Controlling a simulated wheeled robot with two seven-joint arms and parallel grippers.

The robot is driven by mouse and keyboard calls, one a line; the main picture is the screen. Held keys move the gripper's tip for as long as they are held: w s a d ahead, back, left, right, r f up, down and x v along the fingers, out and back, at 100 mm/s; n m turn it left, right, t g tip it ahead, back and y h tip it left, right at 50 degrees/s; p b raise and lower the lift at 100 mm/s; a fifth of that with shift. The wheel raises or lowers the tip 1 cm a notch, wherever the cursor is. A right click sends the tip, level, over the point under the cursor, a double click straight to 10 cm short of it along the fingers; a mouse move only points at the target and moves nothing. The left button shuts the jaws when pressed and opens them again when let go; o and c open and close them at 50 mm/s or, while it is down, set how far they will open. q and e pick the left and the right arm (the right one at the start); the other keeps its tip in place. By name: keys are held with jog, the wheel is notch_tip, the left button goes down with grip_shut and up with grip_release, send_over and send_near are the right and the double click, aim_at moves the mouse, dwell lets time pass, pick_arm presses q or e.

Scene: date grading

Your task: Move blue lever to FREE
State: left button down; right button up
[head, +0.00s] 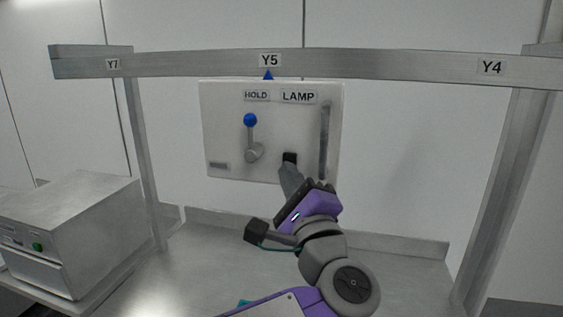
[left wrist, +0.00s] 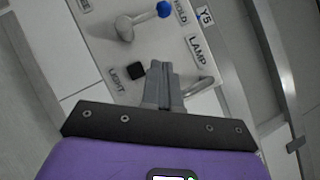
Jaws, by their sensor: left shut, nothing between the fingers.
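The blue lever (head: 251,134) is on a pale panel (head: 225,125). It has a blue ball knob on a grey stem and stands upright, with its knob just below the HOLD label (head: 257,96). In the left wrist view the lever (left wrist: 147,16) shows at the top, its knob beside HOLD. My left gripper (head: 287,169) is shut and empty in front of the panel's lower part, right of and below the lever's pivot, apart from the lever. In the left wrist view its fingers (left wrist: 161,70) are together. My right gripper is not in view.
A black square part (head: 289,157) is on the panel by my left fingertips. A vertical grey bar handle (head: 324,140) is at the right under LAMP. A metal rail (head: 200,66) crosses above, with posts either side. A metal box (head: 75,225) stands at left.

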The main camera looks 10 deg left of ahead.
pick_arm(q)
jog(key=p+x, duration=0.1)
jog(key=x, duration=0.2)
jog(key=s+a+p+x, duration=0.1)
jog(key=x, duration=0.3)
jog(key=a+r+p+x, duration=0.1)
jog(key=x, duration=0.3)
jog(key=shift+s+r+p, duration=0.15)
jog(key=shift+s+p, duration=0.05)
jog(key=shift+p, duration=0.15)
